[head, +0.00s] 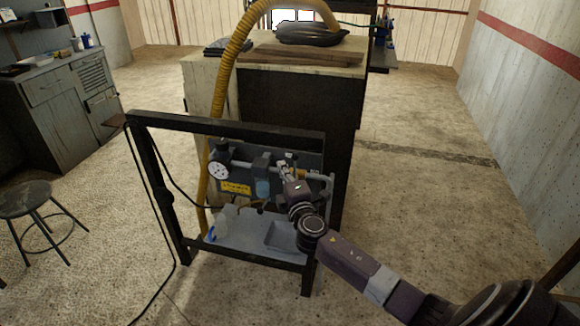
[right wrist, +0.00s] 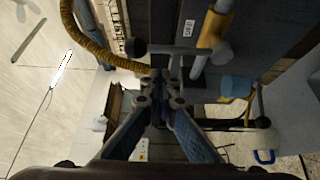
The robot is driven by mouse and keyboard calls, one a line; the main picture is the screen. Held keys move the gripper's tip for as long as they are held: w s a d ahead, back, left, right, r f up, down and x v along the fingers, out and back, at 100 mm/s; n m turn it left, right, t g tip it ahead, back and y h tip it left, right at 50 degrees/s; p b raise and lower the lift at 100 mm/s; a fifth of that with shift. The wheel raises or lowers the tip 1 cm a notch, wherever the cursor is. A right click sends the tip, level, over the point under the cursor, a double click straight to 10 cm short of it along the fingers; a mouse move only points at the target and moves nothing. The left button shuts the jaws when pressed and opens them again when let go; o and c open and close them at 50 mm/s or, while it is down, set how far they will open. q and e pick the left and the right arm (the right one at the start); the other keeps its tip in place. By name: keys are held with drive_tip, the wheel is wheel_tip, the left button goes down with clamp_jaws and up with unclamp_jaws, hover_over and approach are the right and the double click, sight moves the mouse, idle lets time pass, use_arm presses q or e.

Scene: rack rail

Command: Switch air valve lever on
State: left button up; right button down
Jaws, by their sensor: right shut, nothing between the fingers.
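The air panel (head: 310,157) is a grey board with pipework, held in a black frame. It carries a round white gauge (head: 219,171) and a blue filter bowl (head: 263,187). My right gripper (head: 290,172) reaches in at the right part of the pipework and hides some of it. In the right wrist view its fingers (right wrist: 166,92) are together and empty. Just beyond the fingertips is a dark grey bar with a rounded end (right wrist: 136,47), which may be the valve lever; I cannot tell whether it touches them. My left gripper is out of view.
The black frame (head: 230,126) surrounds the panel, with a grey tray (head: 245,236) below. A yellow hose (head: 217,110) runs down behind it. A wooden-topped cabinet (head: 300,90) stands close behind. A stool (head: 25,200) is at left. The floor at right is clear.

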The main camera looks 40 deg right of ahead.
drive_tip(key=shift+s+d+r, duration=0.15)
drive_tip(key=shift+s+d, duration=0.65)
drive_tip(key=shift+d, duration=0.05)
